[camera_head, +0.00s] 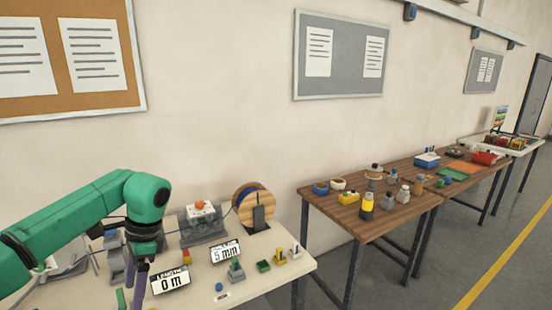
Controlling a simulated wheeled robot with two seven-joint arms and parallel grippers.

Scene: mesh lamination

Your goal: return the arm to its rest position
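My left arm (88,208), green with black joints, comes in from the left and bends down over the near light table (262,288). Its lower end with the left gripper (139,287) points down at the table's left part, beside a "LENGTH 0 m" display (170,281). The finger area is small and dark purple, and I cannot make out whether it is open or shut or holds anything. My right arm and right gripper are not in view.
A cable spool (254,207), a grey machine (203,222), a "5 mm" display (226,252) and small green and yellow parts stand close right of the arm. A wooden table (400,212) with bottles and bowls stands further right. Floor (430,262) is clear at the right.

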